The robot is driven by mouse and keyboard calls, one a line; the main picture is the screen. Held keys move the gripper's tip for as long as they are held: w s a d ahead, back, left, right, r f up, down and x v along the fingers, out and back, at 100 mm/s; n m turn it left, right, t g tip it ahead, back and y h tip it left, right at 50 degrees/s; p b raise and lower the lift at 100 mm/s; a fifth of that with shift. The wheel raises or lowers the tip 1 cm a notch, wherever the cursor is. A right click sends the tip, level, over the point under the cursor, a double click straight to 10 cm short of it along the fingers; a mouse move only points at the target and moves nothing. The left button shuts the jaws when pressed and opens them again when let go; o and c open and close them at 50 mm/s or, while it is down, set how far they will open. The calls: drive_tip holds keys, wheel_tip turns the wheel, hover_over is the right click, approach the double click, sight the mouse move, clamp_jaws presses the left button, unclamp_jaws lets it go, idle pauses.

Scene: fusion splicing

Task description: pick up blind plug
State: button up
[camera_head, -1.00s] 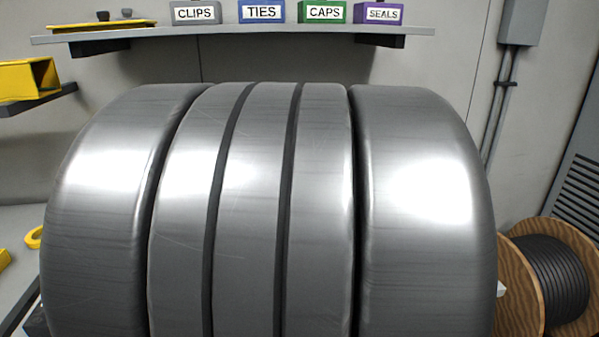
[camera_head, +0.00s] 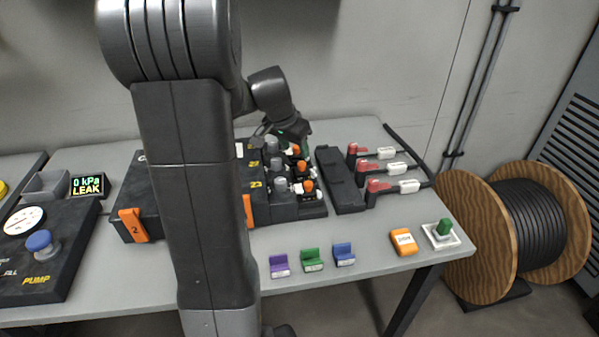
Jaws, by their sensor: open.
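My gripper (camera_head: 288,136) is small in the view, at the end of my arm, over the back of the black closure (camera_head: 262,212). Its fingertips are partly hidden and it is close to the rear plugs there. Grey plugs (camera_head: 280,185) and orange-topped plugs (camera_head: 308,186) stand in rows on the closure's right end. A green knob-like piece (camera_head: 445,227) stands on a white square base at the table's right front corner. No label marks any of these as the blind plug, so I cannot tell which it is.
My arm hides the closure's middle. Right of it are a black tray (camera_head: 341,180) and red-and-white connectors (camera_head: 378,186). Purple (camera_head: 279,266), green (camera_head: 312,260) and blue (camera_head: 343,254) blocks and an orange box (camera_head: 403,242) lie in front. A display (camera_head: 88,185) reads "0 kPa LEAK".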

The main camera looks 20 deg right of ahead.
sight(302, 163)
drive_tip(key=x, duration=0.7)
drive_tip(key=shift+d+f, duration=0.2)
clamp_jaws()
wheel_tip(302, 163, up, 10)
drive_tip(key=shift+p, duration=0.4)
